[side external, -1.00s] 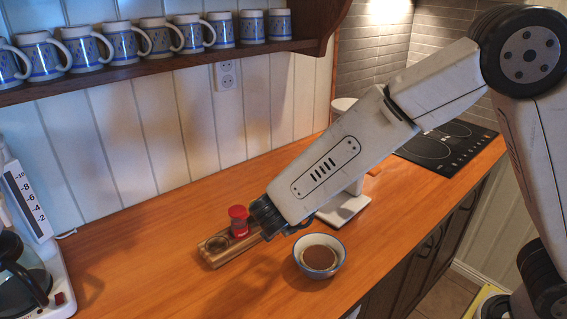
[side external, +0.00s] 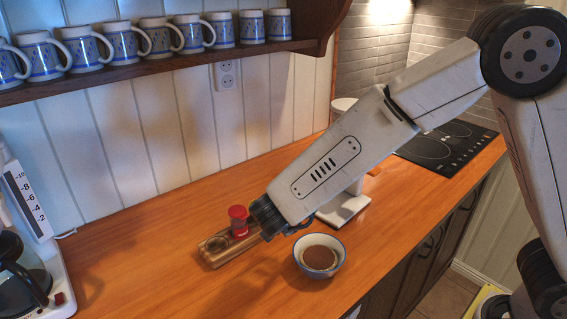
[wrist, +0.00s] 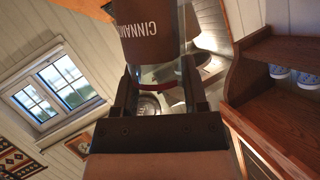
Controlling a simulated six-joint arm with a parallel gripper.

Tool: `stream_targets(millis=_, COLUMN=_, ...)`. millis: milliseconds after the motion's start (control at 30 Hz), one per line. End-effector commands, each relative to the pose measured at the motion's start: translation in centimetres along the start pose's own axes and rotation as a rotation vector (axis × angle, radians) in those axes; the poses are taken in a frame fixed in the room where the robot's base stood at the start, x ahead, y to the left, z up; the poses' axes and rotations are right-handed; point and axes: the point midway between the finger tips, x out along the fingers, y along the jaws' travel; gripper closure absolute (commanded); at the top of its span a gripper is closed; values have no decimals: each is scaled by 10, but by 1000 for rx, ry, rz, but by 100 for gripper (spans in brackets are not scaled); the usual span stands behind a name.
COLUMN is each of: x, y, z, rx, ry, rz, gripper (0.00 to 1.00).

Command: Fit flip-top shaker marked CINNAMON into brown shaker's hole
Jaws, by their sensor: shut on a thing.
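The shaker marked CINNAMON (wrist: 150,35) is brown in the part that shows large at the top of the wrist view, with its lettering upside down and clear glass below. My gripper (wrist: 158,75) is shut on it. In the side view the arm's end hides my fingers and the held shaker. A wooden rack (side external: 214,262) lies on the counter just left of the arm's end. Its left hole (side external: 216,244) looks empty. A red-topped shaker (side external: 238,214) stands upright in the rack, close beside my wrist. Any hole farther right is hidden behind the arm.
A blue-white bowl (side external: 320,274) with brown contents stands right of the rack, below the arm. A coffee maker (side external: 45,275) is at the far left. A white stand (side external: 343,208) is behind the arm. The counter (side external: 150,235) left of the rack is clear.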

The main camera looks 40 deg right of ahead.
Motion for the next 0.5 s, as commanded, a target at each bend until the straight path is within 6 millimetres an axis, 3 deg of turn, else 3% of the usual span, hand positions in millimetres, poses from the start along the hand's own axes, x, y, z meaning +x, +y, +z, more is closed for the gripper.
stream_targets(millis=267, x=-4, y=-15, z=1, rx=-88, ry=-47, rz=-116, gripper=100)
stream_targets(millis=500, x=-20, y=-40, z=8, rx=-281, ry=-125, rz=-362, gripper=100)
